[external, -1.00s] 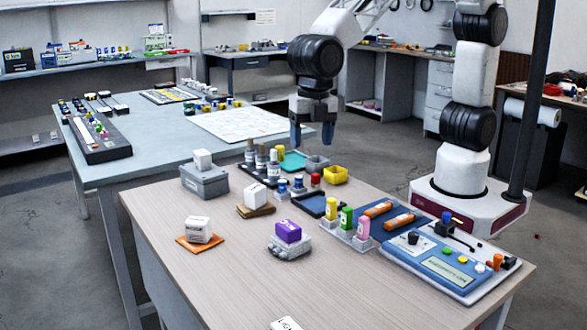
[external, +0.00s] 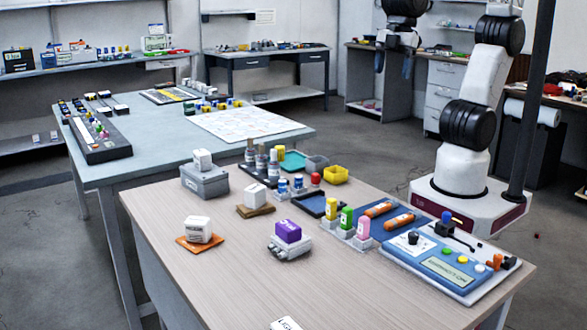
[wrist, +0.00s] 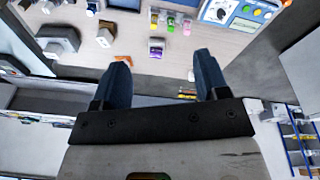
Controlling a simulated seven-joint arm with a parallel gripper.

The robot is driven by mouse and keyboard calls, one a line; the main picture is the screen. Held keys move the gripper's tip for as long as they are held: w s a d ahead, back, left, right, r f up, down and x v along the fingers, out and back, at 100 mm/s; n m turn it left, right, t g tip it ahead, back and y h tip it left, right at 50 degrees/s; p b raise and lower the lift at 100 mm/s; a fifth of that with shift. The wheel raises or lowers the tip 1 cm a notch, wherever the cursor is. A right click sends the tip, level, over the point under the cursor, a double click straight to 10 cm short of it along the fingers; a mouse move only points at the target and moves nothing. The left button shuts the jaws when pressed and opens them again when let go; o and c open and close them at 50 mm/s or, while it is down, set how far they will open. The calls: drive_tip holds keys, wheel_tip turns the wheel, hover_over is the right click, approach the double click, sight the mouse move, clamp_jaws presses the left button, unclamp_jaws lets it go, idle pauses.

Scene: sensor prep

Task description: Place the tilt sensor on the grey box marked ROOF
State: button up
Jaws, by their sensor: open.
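No label naming the tilt sensor or ROOF is readable. In the external view a white cube (external: 202,159) sits on a grey box (external: 205,182) at the table's left back. A purple-topped block (external: 288,232) sits on a lighter grey base (external: 290,250) near the middle. Another white cube (external: 254,194) is on a brown wooden block, and one (external: 198,229) is on an orange mat. My gripper (external: 392,68) is raised high at the back, away from the table objects. In the wrist view my gripper (wrist: 162,62) is open, with nothing between its fingers.
Bottles (external: 346,219), a blue tray (external: 315,204) and a yellow bin (external: 335,175) stand toward the back. A blue control panel (external: 440,258) fills the right. A white lettered item (external: 286,323) is cut off at the front edge. The front left wood is clear.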

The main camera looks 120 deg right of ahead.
drive_tip(key=s+m, duration=0.4)
drive_tip(key=s, duration=0.7)
drive_tip(key=shift+s+d+f+t, duration=0.2)
drive_tip(key=shift+s+f+t, duration=0.05)
drive_tip(key=shift+s+t, duration=0.1)
idle(0.6)
